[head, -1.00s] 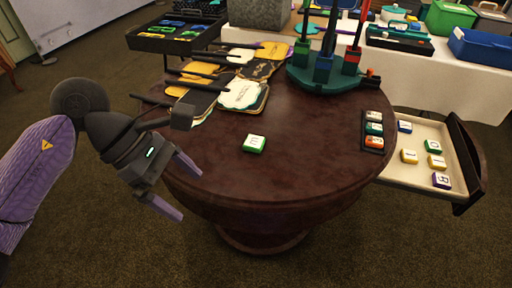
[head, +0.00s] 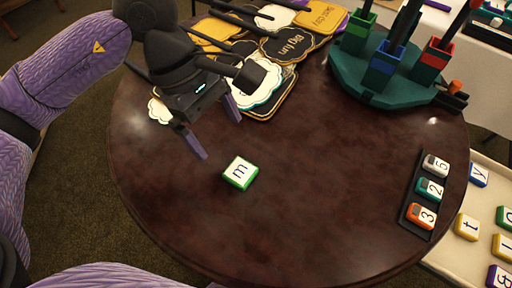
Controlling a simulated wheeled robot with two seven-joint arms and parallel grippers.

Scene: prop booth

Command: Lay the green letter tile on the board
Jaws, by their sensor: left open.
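Another green tile (head: 505,217) lies partly cut off at the right. My right gripper is not in view.
A pile of signs on sticks (head: 285,48) lies at the back, behind my left gripper. A green stand (head: 375,75) with coloured holders is at the back right. The table around the m tile is clear.

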